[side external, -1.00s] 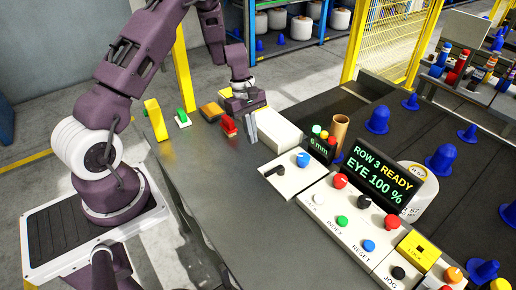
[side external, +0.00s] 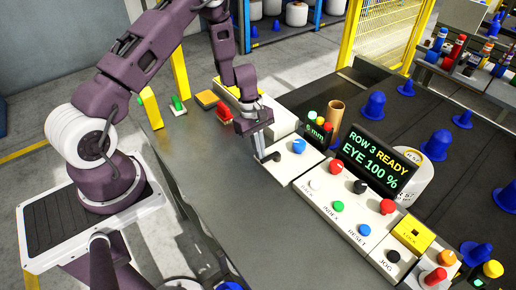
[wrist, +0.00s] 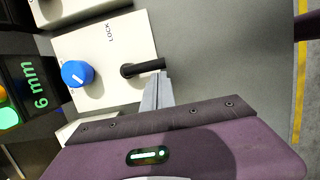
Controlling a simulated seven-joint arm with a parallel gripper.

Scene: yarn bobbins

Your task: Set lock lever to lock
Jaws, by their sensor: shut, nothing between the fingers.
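The black lock lever (side external: 273,157) sits on a white panel (side external: 290,172); in the wrist view the lever (wrist: 143,68) points right, away from the blue knob. The printed word LOCK (wrist: 110,33) is above the lever in that view, off its line. My gripper (side external: 262,156) is shut and empty, pointing down at the lever. In the wrist view its fingertips (wrist: 163,76) are right beside the lever's free end; I cannot tell whether they touch it.
A blue knob (side external: 298,146) stands on the same panel. A 6 mm display (side external: 317,133) and the larger EYE 100 % screen (side external: 374,164) are behind. A button panel (side external: 345,210) lies to the right. Bare grey table lies in front.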

